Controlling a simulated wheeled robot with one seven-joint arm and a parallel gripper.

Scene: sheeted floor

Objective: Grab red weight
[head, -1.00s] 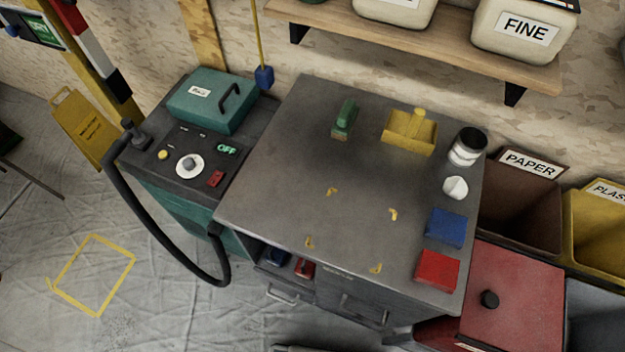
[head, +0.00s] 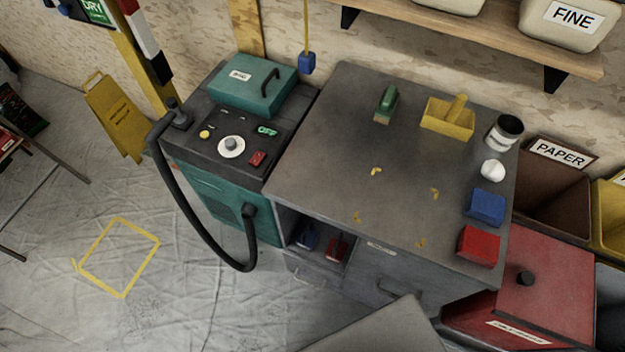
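A small red object (head: 336,249) sits in the open shelf slot in the front of the grey workbench (head: 335,130), beside a small dark blue object (head: 307,238). The slot is shadowed and its edges partly hide both. A red block (head: 479,246) also lies on the bench top near its right front corner, in front of a blue block (head: 486,207). I cannot tell from their looks which red one is the weight. My gripper is not in view.
A teal machine with a black hose (head: 190,230) stands left of the bench. A red lidded bin (head: 550,290) stands at the right. A flat grey surface (head: 380,332) shows at the bottom edge. The floor at left, around a yellow taped square (head: 119,257), is clear.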

